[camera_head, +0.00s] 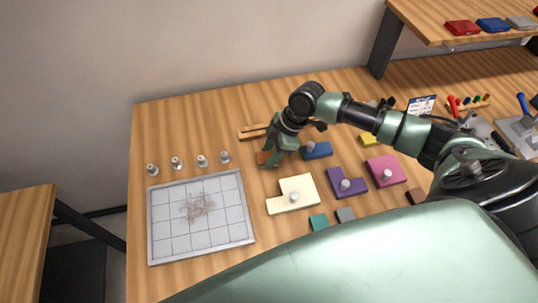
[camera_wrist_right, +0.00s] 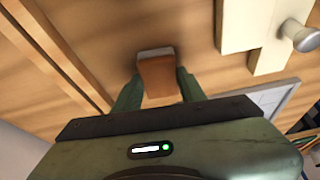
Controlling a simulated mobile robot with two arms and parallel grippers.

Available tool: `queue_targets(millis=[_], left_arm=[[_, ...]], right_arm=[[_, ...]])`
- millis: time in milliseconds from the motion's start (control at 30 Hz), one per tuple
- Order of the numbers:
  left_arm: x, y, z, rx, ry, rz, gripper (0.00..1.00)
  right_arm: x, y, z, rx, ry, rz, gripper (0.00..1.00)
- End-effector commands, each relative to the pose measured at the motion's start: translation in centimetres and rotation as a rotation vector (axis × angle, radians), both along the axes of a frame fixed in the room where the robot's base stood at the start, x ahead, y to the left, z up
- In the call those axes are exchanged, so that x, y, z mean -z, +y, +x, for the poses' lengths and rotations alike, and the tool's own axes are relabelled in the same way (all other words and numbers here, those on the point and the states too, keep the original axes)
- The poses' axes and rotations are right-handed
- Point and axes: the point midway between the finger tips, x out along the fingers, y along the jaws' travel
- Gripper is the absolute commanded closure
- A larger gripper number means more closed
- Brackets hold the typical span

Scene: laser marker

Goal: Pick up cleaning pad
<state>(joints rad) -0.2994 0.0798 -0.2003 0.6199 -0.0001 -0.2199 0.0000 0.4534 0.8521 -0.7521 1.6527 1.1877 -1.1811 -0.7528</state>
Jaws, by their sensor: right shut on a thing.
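The cleaning pad (camera_wrist_right: 157,76), a small brown block with a grey edge, sits between the fingers of my right gripper (camera_wrist_right: 158,84) in the wrist view. The gripper is shut on it. In the head view, my right gripper (camera_head: 270,158) points down over the middle of the table, and the pad (camera_head: 262,157) shows as a small brown patch at its fingertips. I cannot tell whether the pad touches the table. My left gripper is not in view.
A gridded white board (camera_head: 170,233) with a brownish smudge lies at the left. Several small metal knobs (camera_head: 202,160) stand behind it. A cream knobbed block (camera_head: 308,187), a blue block (camera_head: 318,151) and a purple block (camera_head: 339,178) lie near the gripper. A wooden slotted piece (camera_head: 252,132) lies behind.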

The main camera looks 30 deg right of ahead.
Motion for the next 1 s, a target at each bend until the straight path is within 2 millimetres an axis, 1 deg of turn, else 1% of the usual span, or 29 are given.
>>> queue_targets(millis=[167, 267, 367, 600, 700, 800, 900, 1000], left_arm=[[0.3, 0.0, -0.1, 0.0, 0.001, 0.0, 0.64], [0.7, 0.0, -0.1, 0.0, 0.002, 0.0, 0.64], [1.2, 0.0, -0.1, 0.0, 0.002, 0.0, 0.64], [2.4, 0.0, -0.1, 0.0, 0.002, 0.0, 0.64], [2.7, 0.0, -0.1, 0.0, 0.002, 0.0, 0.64], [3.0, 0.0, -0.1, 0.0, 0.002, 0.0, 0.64], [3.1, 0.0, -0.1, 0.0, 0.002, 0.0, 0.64], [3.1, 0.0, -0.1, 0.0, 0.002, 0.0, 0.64]], right_arm=[[-1.3, 0.0, 0.1, -0.001, -0.004, 0.0, 1.0], [-2.9, -0.1, 0.1, -0.001, -0.006, -0.001, 1.0], [-5.2, -0.1, 0.2, -0.001, -0.008, -0.001, 1.0], [-12.4, 0.0, 0.2, -0.002, -0.009, 0.0, 1.0], [-15.0, 0.0, 0.2, -0.001, -0.009, 0.0, 1.0], [-17.0, 0.0, 0.2, 0.0, -0.007, 0.001, 1.0], [-18.5, 0.0, 0.2, 0.001, -0.005, 0.001, 1.0], [-19.4, 0.0, 0.1, 0.001, -0.002, 0.001, 1.0]])
